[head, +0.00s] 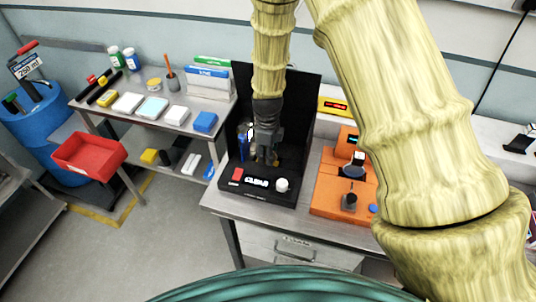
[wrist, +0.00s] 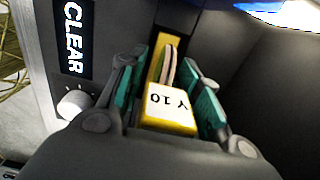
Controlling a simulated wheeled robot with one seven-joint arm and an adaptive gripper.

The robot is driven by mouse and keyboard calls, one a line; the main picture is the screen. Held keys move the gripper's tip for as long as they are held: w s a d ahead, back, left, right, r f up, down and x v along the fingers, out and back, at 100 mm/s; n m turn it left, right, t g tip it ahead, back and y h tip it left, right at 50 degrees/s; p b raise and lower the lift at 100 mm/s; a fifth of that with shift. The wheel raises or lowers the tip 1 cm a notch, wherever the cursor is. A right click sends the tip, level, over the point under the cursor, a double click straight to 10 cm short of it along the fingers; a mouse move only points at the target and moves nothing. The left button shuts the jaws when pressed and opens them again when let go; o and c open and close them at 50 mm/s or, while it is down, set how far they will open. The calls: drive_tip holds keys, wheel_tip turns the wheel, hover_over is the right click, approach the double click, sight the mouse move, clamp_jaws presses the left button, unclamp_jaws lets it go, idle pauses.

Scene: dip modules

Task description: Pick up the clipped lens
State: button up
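The station's black back panel (head: 302,100) rises close behind my gripper. An orange device (head: 328,200) stands to the right on the same bench. A side table to the left holds boxes, a blue block (head: 205,121) and bottles. A red bin (head: 88,158) is farther left.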

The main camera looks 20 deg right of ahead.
clamp_jaws()
